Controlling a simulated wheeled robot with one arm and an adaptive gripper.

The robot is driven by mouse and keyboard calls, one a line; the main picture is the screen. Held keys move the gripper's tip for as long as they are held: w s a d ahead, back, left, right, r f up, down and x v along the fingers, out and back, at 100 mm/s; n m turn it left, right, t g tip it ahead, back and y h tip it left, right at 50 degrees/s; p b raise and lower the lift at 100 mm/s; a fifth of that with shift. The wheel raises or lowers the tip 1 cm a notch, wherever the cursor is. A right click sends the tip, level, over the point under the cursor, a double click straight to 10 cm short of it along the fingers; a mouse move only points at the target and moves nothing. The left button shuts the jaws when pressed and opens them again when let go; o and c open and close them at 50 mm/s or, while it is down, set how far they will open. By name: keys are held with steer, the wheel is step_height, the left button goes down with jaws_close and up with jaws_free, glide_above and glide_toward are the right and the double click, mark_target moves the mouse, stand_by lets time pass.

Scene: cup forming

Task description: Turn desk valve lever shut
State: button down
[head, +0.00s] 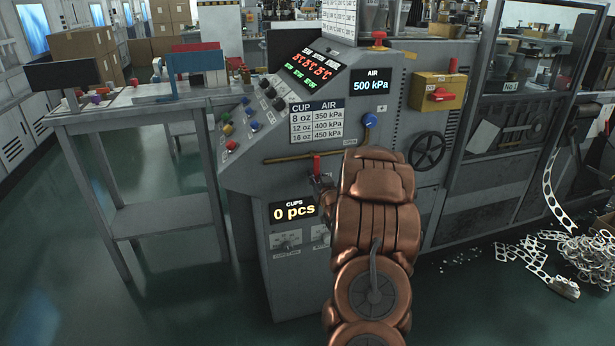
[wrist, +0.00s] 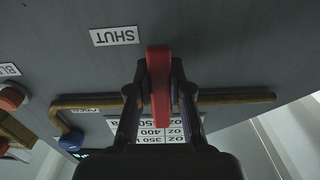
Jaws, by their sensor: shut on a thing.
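The red valve lever (head: 317,165) stands upright on the desk front, crossing the brass pipe (head: 285,160). In the wrist view the lever (wrist: 159,75) lies across the pipe (wrist: 235,97), roughly at a right angle to it. My gripper (wrist: 160,95) has one finger on each side of the lever and is shut on it. In the head view my gripper (head: 322,184) is mostly hidden behind my arm. A SHUT label (wrist: 114,36) is upside down in the wrist view, beside the lever's free end.
The AIR display (head: 371,83) reads 500 kPa, and the CUPS display (head: 294,212) reads 0 pcs. A black handwheel (head: 427,151) and a yellow box with a red switch (head: 437,92) are further right. Floor at left is open.

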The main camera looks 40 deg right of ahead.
steer(key=shift+f, duration=0.1)
steer(key=c, duration=1)
jaws_free()
steer(key=shift+c, duration=0.2)
steer(key=v, duration=1.2)
